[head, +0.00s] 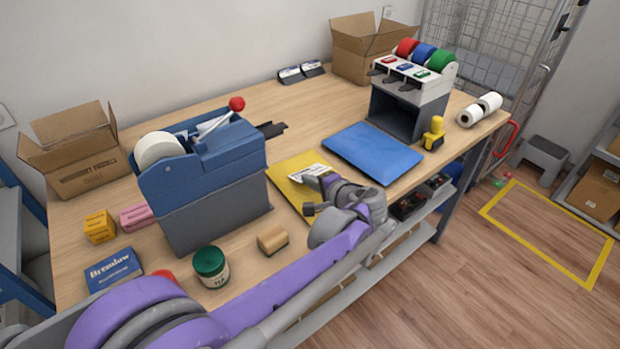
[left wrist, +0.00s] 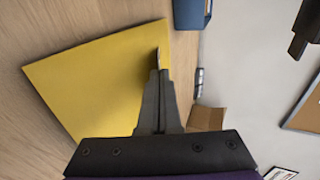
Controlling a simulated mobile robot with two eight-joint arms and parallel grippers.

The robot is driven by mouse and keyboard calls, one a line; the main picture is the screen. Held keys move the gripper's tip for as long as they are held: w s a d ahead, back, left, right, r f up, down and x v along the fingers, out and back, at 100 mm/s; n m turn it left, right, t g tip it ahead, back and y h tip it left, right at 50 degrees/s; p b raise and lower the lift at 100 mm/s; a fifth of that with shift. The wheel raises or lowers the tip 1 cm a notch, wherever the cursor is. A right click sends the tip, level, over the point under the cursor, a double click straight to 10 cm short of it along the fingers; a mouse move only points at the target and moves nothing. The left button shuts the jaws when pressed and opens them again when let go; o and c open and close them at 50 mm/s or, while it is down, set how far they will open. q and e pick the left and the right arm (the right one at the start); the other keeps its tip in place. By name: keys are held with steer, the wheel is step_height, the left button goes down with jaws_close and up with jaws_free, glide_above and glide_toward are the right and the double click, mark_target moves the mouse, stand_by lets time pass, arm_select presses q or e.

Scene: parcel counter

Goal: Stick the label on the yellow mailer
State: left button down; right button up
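The yellow mailer (head: 287,178) lies flat on the counter, between the blue label machine and the blue mailer. It fills the left of the left wrist view (left wrist: 95,80). My left gripper (head: 325,178) is over the mailer's right part, its fingers close together in the left wrist view (left wrist: 160,74). The white printed label (head: 309,172) shows at the fingertips, and the gripper appears shut on it. In the left wrist view only a thin edge of the label shows. Whether the label touches the mailer is hard to tell. My right gripper is not in view.
The blue label machine (head: 200,160) stands left of the mailer, and the blue mailer (head: 372,152) lies to its right. A tape dispenser (head: 412,90) stands behind. A green-lidded jar (head: 211,266) and a tan block (head: 273,240) are near the front edge.

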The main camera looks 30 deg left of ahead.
arm_select(q)
steer(key=c, duration=1)
jaws_free()
steer(key=shift+c, duration=0.2)
steer(key=shift+p+v, duration=1.05)
steer(key=shift+v, duration=1.75)
steer(key=shift+r, duration=0.1)
step_height(320, 180, up, 7)
steer(key=d+p, duration=0.1)
steer(key=p, duration=0.4)
steer(key=shift+s+d, duration=0.25)
steer(key=shift+s, duration=0.15)
